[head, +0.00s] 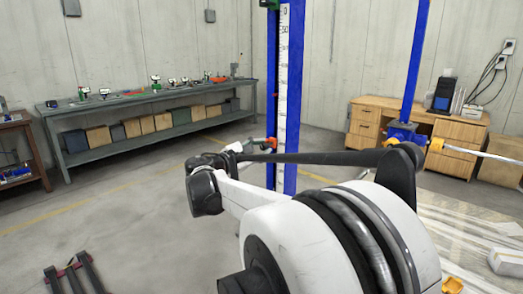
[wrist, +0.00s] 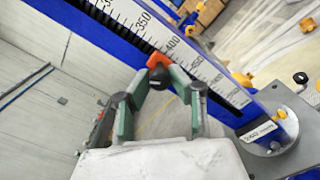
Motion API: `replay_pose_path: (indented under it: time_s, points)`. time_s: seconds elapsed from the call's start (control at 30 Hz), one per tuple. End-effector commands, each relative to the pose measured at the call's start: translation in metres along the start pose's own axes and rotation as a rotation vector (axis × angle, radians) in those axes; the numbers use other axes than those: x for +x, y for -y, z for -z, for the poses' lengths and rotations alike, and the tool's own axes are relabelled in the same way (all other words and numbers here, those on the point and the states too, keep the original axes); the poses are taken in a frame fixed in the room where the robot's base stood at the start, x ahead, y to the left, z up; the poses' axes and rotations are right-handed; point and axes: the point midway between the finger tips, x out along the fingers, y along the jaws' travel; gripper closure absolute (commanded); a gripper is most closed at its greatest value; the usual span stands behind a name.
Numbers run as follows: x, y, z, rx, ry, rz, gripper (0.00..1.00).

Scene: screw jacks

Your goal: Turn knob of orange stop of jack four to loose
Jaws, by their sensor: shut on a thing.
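The orange stop (wrist: 157,61) sits on the edge of a blue jack column (wrist: 105,45) beside its white millimetre scale (wrist: 185,58), near the 400 mark in the wrist view. No jack number is readable.
A grey plate (wrist: 296,110) with a round fitting and yellow parts lies right of my gripper in the wrist view. A grey workbench (head: 150,97) with tools stands at the left wall. A wooden desk (head: 365,117) stands right.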

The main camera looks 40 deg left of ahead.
Motion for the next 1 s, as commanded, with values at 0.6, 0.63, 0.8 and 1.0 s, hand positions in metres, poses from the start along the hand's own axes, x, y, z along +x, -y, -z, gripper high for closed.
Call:
replay_pose_path:
  time_s: [0.6,0.63,0.8,1.0]
  points:
    - [-0.0007,0.0007,0.0006,-0.5,-0.001,0.0,1.0]
    - [-0.0007,0.0007,0.0005,-0.514,-0.001,0.0,1.0]
    - [-0.0007,0.0008,0.0005,-0.581,-0.001,0.0,1.0]
    - [-0.0008,0.0008,0.0005,-0.619,-0.001,0.0,1.0]
